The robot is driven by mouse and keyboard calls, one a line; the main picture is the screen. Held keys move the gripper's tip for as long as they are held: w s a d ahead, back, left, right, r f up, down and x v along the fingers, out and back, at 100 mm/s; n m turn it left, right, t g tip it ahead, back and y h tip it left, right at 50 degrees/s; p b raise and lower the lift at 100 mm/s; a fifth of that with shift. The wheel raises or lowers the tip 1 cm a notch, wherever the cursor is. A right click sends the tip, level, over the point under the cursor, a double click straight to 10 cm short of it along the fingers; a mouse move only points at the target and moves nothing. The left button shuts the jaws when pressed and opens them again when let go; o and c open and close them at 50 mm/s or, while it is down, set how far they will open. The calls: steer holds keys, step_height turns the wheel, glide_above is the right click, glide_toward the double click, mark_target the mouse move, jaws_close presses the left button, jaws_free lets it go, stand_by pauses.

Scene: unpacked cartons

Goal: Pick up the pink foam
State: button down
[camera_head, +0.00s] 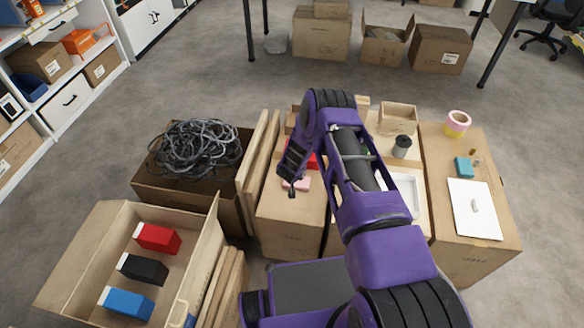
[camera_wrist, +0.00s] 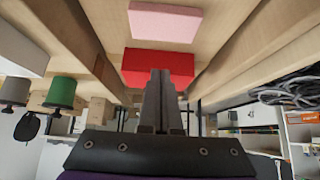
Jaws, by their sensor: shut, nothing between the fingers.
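The pink foam (camera_head: 303,184) is a small flat pale pink block on top of the middle carton (camera_head: 290,215). In the wrist view the pink foam (camera_wrist: 165,21) lies at the top, apart from the fingertips. My gripper (camera_head: 291,191) points down over that carton, at the left end of the foam in the head view. In the wrist view my gripper (camera_wrist: 160,72) is shut and empty, its two fingers together in front of a red block (camera_wrist: 150,67). The red block (camera_head: 313,160) is partly hidden by my arm in the head view.
An open carton of tangled black cables (camera_head: 198,150) stands left, with upright cardboard panels (camera_head: 258,160) between. Front left, an open box (camera_head: 85,245) holds red, black and blue blocks. A right carton (camera_head: 440,200) carries tape (camera_head: 457,123) and a teal block (camera_head: 464,167).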

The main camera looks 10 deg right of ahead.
steer(key=b+x, duration=0.1)
steer(key=x, duration=0.2)
steer(key=b+x, duration=0.1)
steer(key=x, duration=0.2)
steer(key=s+f+b+x, duration=0.1)
steer(key=x, duration=0.2)
steer(key=shift+w+f+b, duration=0.1)
steer(key=shift+b, duration=0.2)
steer(key=shift+w+f, duration=0.3)
steer(key=shift+w, duration=0.05)
steer(key=shift+s+r, duration=0.1)
steer(key=shift+s, duration=0.1)
steer(key=s+a+p, duration=0.1)
steer(key=s, duration=0.4)
steer(key=s+a+p, duration=0.2)
steer(key=s, duration=0.3)
steer(key=s+a+p, duration=0.1)
steer(key=s+a, duration=0.1)
steer(key=s, duration=0.3)
steer(key=shift+s+p, duration=0.3)
steer(key=shift+s, duration=0.05)
